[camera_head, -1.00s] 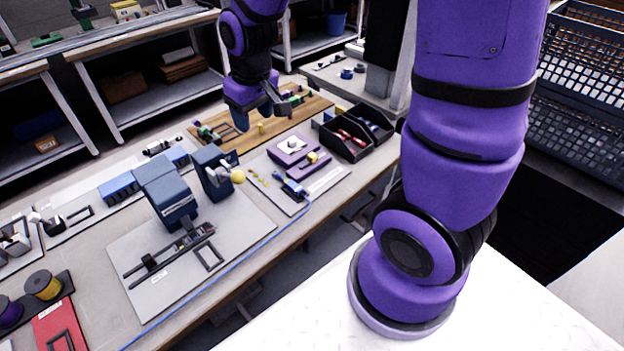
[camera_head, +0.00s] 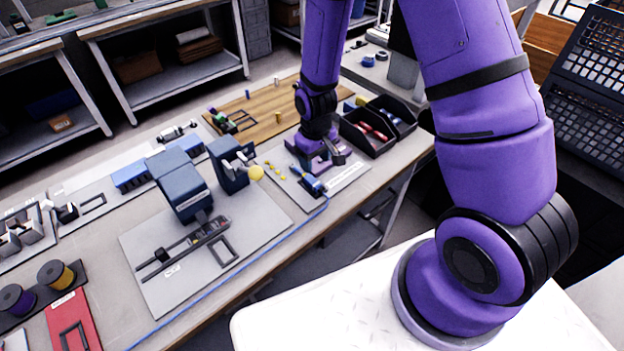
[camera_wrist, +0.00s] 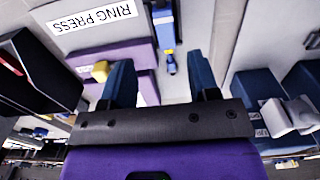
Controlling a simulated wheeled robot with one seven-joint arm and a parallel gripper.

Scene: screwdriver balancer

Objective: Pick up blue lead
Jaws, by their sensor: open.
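A thin blue cable (camera_head: 262,245) runs along the front of the bench to a small blue block (camera_head: 313,186) on the grey ring-press mat. I cannot tell whether the cable, the block or a blue piece in the black bin is the named lead. In the wrist view the blue block (camera_wrist: 164,28) lies ahead of my gripper (camera_wrist: 161,68), with a yellow band and a small blue end pointing toward the gap between the fingers. In the head view my gripper (camera_head: 322,160) is low over the mat.
A purple press with a yellow knob (camera_wrist: 101,70) stands by the left finger. A black bin (camera_head: 362,142) with red and blue pieces is beyond it. A blue-grey machine (camera_head: 229,165) with a yellow ball stands to the left. A wooden board (camera_head: 262,113) lies behind.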

